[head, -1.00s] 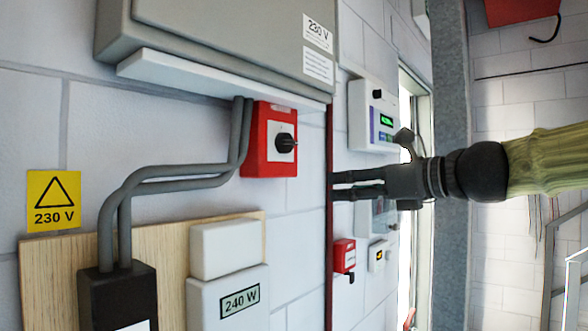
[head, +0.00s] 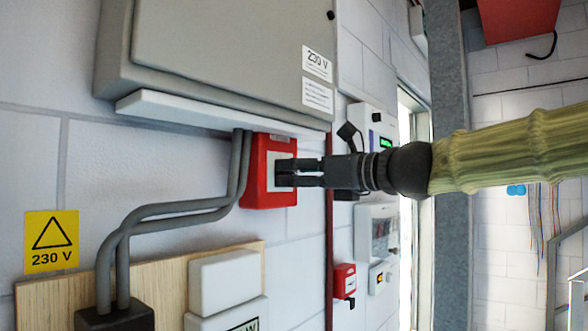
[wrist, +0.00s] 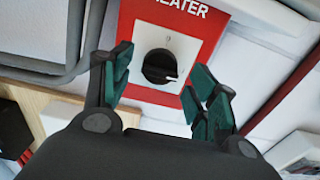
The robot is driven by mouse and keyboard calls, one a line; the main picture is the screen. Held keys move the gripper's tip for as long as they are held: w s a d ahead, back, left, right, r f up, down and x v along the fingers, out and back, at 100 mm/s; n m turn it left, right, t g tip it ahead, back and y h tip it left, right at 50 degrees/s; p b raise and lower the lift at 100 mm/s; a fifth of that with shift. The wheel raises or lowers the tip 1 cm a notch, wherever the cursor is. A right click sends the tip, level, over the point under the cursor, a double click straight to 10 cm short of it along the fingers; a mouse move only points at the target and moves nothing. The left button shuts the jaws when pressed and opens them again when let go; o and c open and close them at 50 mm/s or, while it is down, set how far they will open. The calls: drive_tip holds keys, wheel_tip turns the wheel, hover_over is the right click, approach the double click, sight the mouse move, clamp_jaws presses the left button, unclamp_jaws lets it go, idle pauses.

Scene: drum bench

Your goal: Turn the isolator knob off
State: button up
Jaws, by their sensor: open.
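The isolator is a red box (head: 256,185) on the white wall below the grey cabinet. In the wrist view its red face (wrist: 206,20) carries a white plate and part of a label reading "EATER". Its black round knob (wrist: 159,67) shows there, with a small white mark toward the lower right. My gripper (head: 284,173) reaches the box from the right in the head view and hides the knob there. In the wrist view my gripper (wrist: 160,90) is open, its green-padded fingers on either side of the knob with gaps to it. I cannot tell how deep the fingertips reach.
Grey conduits (head: 180,187) run beside the isolator on its left. The grey cabinet (head: 220,45) and its white ledge (head: 200,118) overhang above. A yellow 230 V sign (head: 51,242) is at left. A smaller red box (head: 344,281) is lower right.

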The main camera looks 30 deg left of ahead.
drive_tip(key=shift+a, duration=0.65)
drive_tip(key=shift+c, duration=0.4)
drive_tip(key=c, duration=0.9)
drive_tip(key=shift+c, duration=0.2)
